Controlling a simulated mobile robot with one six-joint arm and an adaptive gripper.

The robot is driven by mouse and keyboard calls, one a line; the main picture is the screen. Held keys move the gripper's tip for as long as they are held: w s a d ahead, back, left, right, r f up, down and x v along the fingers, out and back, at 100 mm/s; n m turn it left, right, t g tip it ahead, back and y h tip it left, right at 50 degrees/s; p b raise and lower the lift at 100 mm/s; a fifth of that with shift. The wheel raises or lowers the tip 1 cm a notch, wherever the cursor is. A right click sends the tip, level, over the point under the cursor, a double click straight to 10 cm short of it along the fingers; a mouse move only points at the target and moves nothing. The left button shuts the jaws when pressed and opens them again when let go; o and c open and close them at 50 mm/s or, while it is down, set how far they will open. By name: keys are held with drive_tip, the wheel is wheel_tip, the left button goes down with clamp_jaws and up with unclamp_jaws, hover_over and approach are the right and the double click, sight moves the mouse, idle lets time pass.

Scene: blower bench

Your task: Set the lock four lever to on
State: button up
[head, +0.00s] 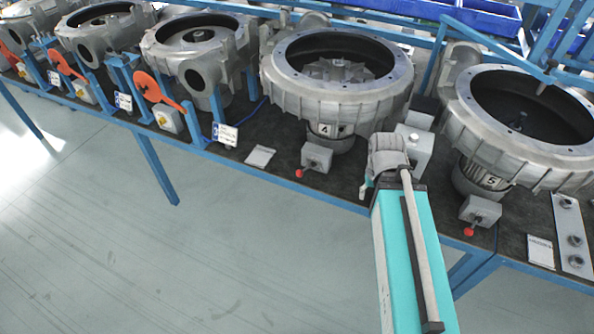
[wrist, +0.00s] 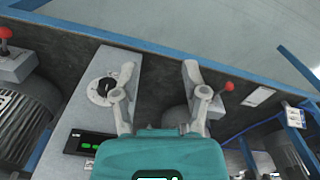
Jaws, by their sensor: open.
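The lock four lever is a short lever with a red ball (head: 299,173) on a grey box (head: 317,157) in front of the blower marked 4. Its ball points down and left, off the bench front, in the head view. In the wrist view the red ball (wrist: 229,87) is just right of my right finger, its box partly hidden behind that finger. My gripper (wrist: 160,75) is open and empty, its fingers spread wide. In the head view my gripper (head: 388,150) is to the right of the lever box, apart from it; its fingertips are hard to see there.
A grey control box (wrist: 95,105) with a black dial (wrist: 103,88) and green display lies beneath my left finger. A similar red-ball lever (head: 469,232) sits by blower 5 (head: 520,115) at right. A white card (head: 260,156) lies left of lock four. Open floor fronts the bench.

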drive_tip(key=shift+d, duration=0.1)
drive_tip(key=o, duration=0.3)
drive_tip(key=w+a+f+n+t+h+b, duration=0.1)
drive_tip(key=w+a+f+n+h+b, duration=0.3)
drive_tip(key=w+f+n+b, duration=0.5)
drive_tip(key=w+a+f+n+t+h+b, duration=0.1)
drive_tip(key=w+a+f+n+h+b, duration=0.45)
drive_tip(key=b, duration=0.75)
drive_tip(key=w+a+f+n+t+h+b, duration=0.1)
drive_tip(key=a+f+n+t+b, duration=0.1)
drive_tip(key=a+b, duration=0.4)
drive_tip(key=w+a+f+n+t+h+b, duration=0.1)
drive_tip(key=a+f+n+t+h+b, duration=0.1)
drive_tip(key=a+b, duration=0.5)
drive_tip(key=w+a+f+n+t+h+b, duration=0.1)
drive_tip(key=a+f+n+t+b, duration=0.3)
drive_tip(key=a, duration=0.7)
drive_tip(key=shift+w+h+b, duration=0.3)
drive_tip(key=shift+h+b, duration=0.45)
drive_tip(key=shift+b, duration=0.4)
